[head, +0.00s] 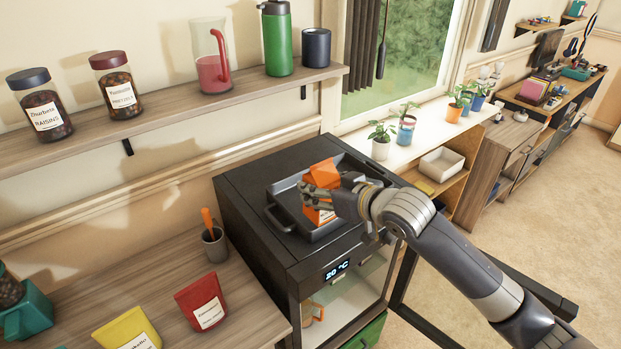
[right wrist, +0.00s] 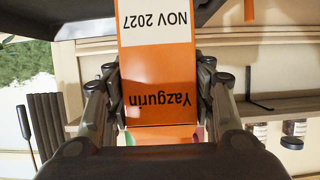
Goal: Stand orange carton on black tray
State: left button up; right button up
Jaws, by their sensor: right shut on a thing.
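The orange carton (head: 322,176) has a gabled top and a white lower part; it is at the black tray (head: 281,201) in the head view. The tray lies on top of the black cabinet and has a handle at its left side. My right gripper (head: 318,195) is shut on the carton from the right. In the right wrist view the carton (right wrist: 158,70) sits between the fingers, with its lettering upside down. My left gripper is not in view.
The black cabinet (head: 241,215) has a display and an open door (head: 403,283) at its front right. A shelf (head: 190,105) with jars, a pitcher and a green bottle runs above left. A cup (head: 214,247) and colored packets stand on the wooden counter at left.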

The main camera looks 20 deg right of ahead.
jog(key=w+f+p, duration=0.1)
jog(key=w, duration=0.1)
jog(key=w+f+p, duration=0.1)
jog(key=w, duration=0.2)
jog(key=w+f, duration=0.1)
jog(key=w, duration=0.2)
jog(key=shift+p, duration=0.4)
jog(key=shift+s+d+f, duration=0.1)
jog(key=shift+f, duration=0.4)
jog(key=shift+f, duration=0.1)
jog(key=o, duration=1.4)
jog(key=shift+f, duration=0.15)
